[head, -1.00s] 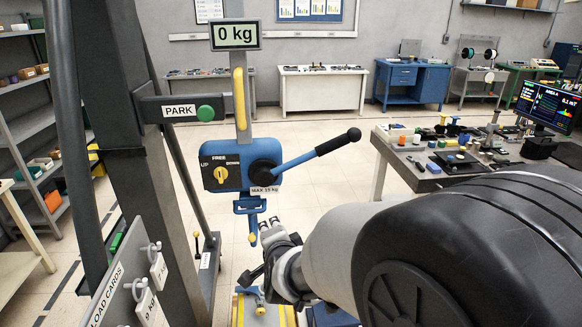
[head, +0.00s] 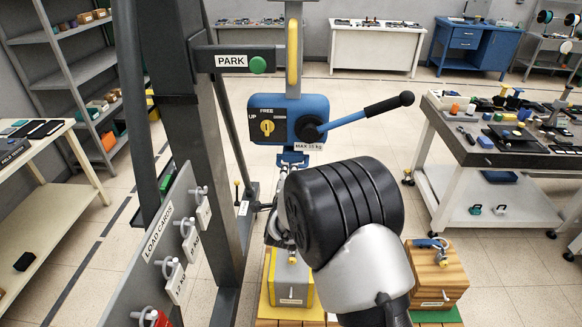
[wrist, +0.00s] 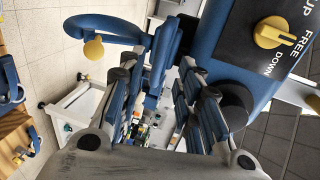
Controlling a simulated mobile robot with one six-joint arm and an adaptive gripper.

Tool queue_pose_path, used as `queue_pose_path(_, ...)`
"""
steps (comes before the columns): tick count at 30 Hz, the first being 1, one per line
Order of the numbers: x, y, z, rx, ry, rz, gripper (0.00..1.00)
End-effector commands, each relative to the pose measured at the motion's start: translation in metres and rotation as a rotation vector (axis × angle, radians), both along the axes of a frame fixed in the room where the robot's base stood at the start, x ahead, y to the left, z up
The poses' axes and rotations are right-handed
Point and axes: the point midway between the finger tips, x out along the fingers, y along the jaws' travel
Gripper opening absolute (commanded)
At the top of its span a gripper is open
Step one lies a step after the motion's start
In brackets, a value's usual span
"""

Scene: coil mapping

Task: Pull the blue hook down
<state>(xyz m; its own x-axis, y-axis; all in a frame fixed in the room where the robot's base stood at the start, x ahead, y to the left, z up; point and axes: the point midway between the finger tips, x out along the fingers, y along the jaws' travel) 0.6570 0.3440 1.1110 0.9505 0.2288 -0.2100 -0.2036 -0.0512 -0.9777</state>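The blue hook (wrist: 103,25) with its yellow tip (wrist: 93,48) is at the upper left of the wrist view. Its blue stem reaches between the fingertips of my gripper (wrist: 160,72). The fingers stand apart on either side of this blue part; I cannot tell whether they touch it. In the head view the blue hoist body (head: 290,118) hangs on the post, with a yellow dial (head: 267,127) and a black-handled lever (head: 365,112). My arm hides most of the hook and gripper there.
A yellow-edged weight block (head: 291,283) and a wooden block (head: 438,275) stand low in front. A load card board (head: 160,240) is beside the dark post at left. A cluttered table (head: 500,150) stands at right. Open floor lies behind.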

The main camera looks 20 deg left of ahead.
Motion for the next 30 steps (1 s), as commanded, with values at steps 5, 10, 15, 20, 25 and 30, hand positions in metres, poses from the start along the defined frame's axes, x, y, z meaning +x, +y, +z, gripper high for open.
queue_pose_path(5, 0.036, 0.008, -0.009, 0.0, -0.001, -0.001, 0.32)
queue_pose_path(10, 0.06, 0.013, -0.014, 0.0, 0.0, -0.002, 0.32)
queue_pose_path(15, 0.071, 0.017, -0.016, -0.001, 0.0, -0.001, 0.32)
queue_pose_path(20, 0.073, 0.017, -0.016, -0.001, 0.001, 0.0, 0.32)
queue_pose_path(25, 0.073, 0.017, -0.016, -0.001, 0.001, 0.0, 0.32)
queue_pose_path(30, 0.073, 0.017, -0.016, -0.001, 0.0, 0.0, 0.21)
